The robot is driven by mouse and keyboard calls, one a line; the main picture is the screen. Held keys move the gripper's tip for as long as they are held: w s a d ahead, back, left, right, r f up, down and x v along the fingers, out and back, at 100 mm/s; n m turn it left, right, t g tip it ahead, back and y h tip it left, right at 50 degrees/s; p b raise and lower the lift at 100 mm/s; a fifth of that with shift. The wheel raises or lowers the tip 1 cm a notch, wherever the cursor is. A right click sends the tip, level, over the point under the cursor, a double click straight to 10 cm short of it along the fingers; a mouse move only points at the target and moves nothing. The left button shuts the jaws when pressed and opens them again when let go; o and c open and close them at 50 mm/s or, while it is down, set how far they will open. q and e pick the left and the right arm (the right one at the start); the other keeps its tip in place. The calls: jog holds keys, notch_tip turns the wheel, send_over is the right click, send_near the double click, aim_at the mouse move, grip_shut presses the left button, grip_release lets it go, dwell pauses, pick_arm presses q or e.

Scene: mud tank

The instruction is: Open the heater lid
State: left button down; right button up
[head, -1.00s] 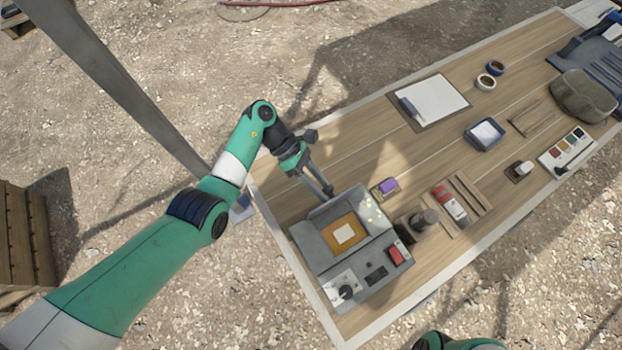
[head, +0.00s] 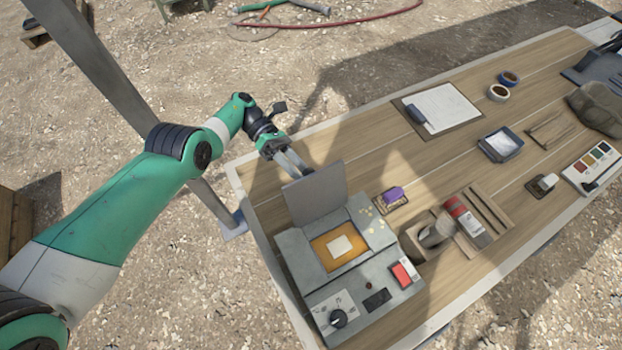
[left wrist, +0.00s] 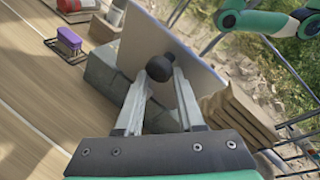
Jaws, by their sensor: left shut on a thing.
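The heater (head: 292,255) is a grey box at the table's near left end, with an orange well holding a pale square. Its flat grey lid (head: 316,194) stands raised, about upright, at the back edge of the well. My left gripper (head: 293,163) is behind the lid. In the left wrist view, the left gripper (left wrist: 160,78) is shut on the lid's round dark knob (left wrist: 160,67), and the lid (left wrist: 172,45) stands beyond it. The knob is hidden in the head view. My right gripper is not in view.
A purple brush (head: 393,196), a grey cup (head: 436,234) and a red-and-white can (head: 464,215) are right of the heater. A dial (head: 338,318) and a red switch (head: 404,272) are on its front. The table left of the clipboard (head: 441,108) is clear.

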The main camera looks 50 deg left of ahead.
pick_arm(q)
jog(key=shift+w+f, duration=0.15)
jog(key=shift+f, duration=0.05)
jog(key=c, duration=0.9)
grip_release()
jog(key=o, duration=0.4)
jog(key=shift+w+r, duration=0.1)
jog(key=shift+w, duration=0.1)
